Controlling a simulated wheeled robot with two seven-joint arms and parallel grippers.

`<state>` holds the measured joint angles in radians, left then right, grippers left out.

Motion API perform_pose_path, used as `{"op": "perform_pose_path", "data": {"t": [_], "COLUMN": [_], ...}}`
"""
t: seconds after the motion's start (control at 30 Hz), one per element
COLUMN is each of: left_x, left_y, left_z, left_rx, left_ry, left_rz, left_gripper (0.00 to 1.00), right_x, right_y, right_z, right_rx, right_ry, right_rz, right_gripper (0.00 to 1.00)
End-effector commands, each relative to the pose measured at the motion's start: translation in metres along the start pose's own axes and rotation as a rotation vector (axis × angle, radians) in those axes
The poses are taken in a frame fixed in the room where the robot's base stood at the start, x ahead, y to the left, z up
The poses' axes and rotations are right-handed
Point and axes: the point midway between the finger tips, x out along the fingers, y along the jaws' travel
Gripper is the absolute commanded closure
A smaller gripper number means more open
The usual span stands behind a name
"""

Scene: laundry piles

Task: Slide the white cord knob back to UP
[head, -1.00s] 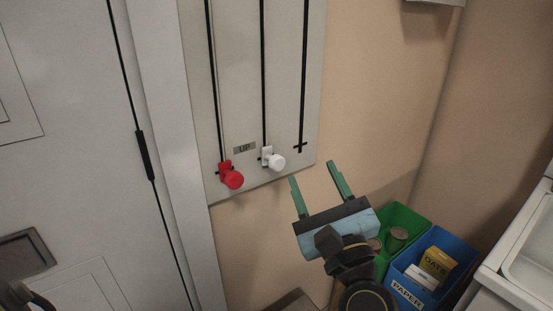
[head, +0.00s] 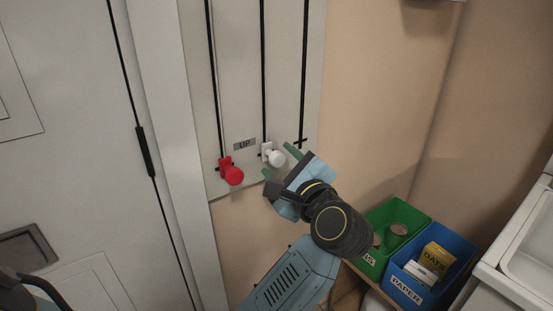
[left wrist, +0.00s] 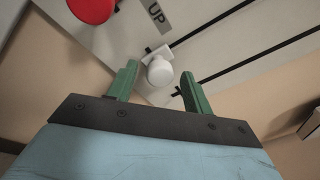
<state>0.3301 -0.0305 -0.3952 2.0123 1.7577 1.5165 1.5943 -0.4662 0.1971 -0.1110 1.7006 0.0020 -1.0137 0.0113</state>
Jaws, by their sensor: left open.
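The white cord knob (head: 276,158) sits at the lower end of the middle dark slot on the wall panel (head: 236,100), beside the UP label (head: 244,144). The red knob (head: 233,175) is to its left at the lower end of its own slot. My left gripper (head: 280,160) is open at the white knob, with its fingers pointing up toward the panel. In the left wrist view the white knob (left wrist: 159,72) shows between the two green fingertips (left wrist: 158,80), apart from both. The UP label (left wrist: 158,14) and red knob (left wrist: 92,8) are above. My right gripper is not seen.
A third slot (head: 304,70) on the panel's right has no knob. A green bin (head: 400,212) and a blue PAPER bin (head: 458,246) stand at lower right, near a white basin (head: 525,235). A door (head: 70,120) fills the left.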

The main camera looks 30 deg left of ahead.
Motion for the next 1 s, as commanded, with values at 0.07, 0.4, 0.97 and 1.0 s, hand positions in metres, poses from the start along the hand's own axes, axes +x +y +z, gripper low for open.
{"op": "perform_pose_path", "data": {"t": [0.07, 0.4, 0.97, 1.0], "left_x": [0.011, 0.025, 0.024, 0.024], "left_y": [0.0, 0.0, 0.001, 0.001], "left_z": [0.0, 0.0, -0.001, -0.001], "left_rx": [0.001, 0.0, 0.001, 0.002], "left_ry": [-0.003, 0.0, 0.001, 0.001], "left_rz": [-0.002, -0.001, 0.0, 0.001], "left_gripper": [0.49, 0.49, 1.0, 1.0], "right_x": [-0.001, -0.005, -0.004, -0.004], "right_y": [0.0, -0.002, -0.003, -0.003], "right_z": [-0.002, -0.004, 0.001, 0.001], "right_rx": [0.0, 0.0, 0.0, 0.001], "right_ry": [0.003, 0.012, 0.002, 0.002], "right_rz": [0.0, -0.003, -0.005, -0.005], "right_gripper": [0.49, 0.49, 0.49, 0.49]}}
